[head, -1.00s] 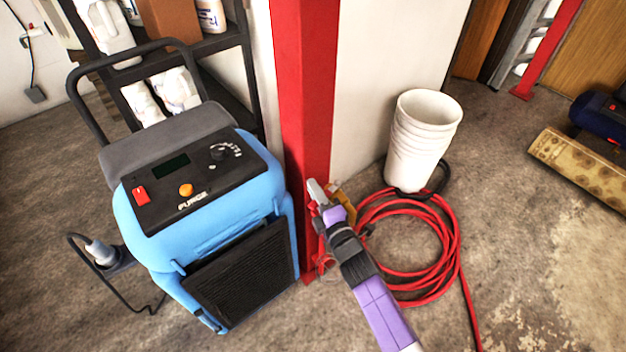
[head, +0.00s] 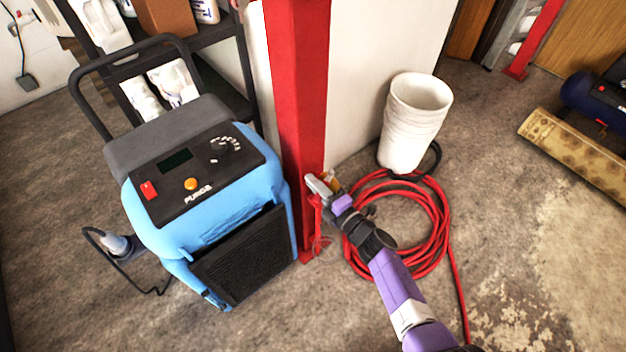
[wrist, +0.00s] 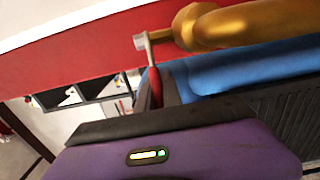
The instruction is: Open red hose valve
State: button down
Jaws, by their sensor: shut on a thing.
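The brass hose valve (wrist: 205,25) shows at the top right of the wrist view, against the red post. Its lever has a silver neck (wrist: 146,45) and a red handle (wrist: 155,88) hanging down from the valve. My gripper (wrist: 160,95) is shut on the red handle; the jaw tips are partly hidden behind my purple wrist housing. In the head view my gripper (head: 322,190) is at the lower part of the red post (head: 297,100). A small piece of the brass valve (head: 331,180) shows behind it; the lever there is mostly hidden.
A coiled red hose (head: 435,205) lies on the floor right of the post. White stacked buckets (head: 412,125) stand behind it. A blue PURGE machine (head: 215,200) stands close on the left. The floor at lower right is clear.

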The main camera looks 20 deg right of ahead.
jog(key=n+g+y+b, duration=0.1)
jog(key=y, duration=0.1)
jog(key=s+n+g+y+b, duration=0.1)
jog(key=n+y, duration=0.1)
jog(key=s+d+n+g+y+b, duration=0.1)
jog(key=y, duration=0.1)
jog(key=shift+s+f+n+g+y, duration=0.15)
jog(key=shift+f+n+g+y, duration=0.15)
jog(key=shift+f+n, duration=0.1)
jog(key=n+g+y+b, duration=0.1)
jog(key=g+b, duration=0.1)
jog(key=b, duration=0.1)
jog(key=s+d+n+g+y+b, duration=0.1)
jog(key=n+g+y+b, duration=0.1)
jog(key=b, duration=0.1)
jog(key=s+n+g+y+b, duration=0.1)
jog(key=n+g+b, duration=0.1)
jog(key=b, duration=0.1)
jog(key=shift+d+r+g+y, duration=0.2)
jog(key=shift+d+g+y, duration=0.15)
jog(key=shift+g+y, duration=0.05)
jog(key=shift+s+b, duration=0.1)
jog(key=shift+b, duration=0.2)
jog(key=c, duration=1.5)
grip_release()
jog(key=shift+d+r, duration=0.1)
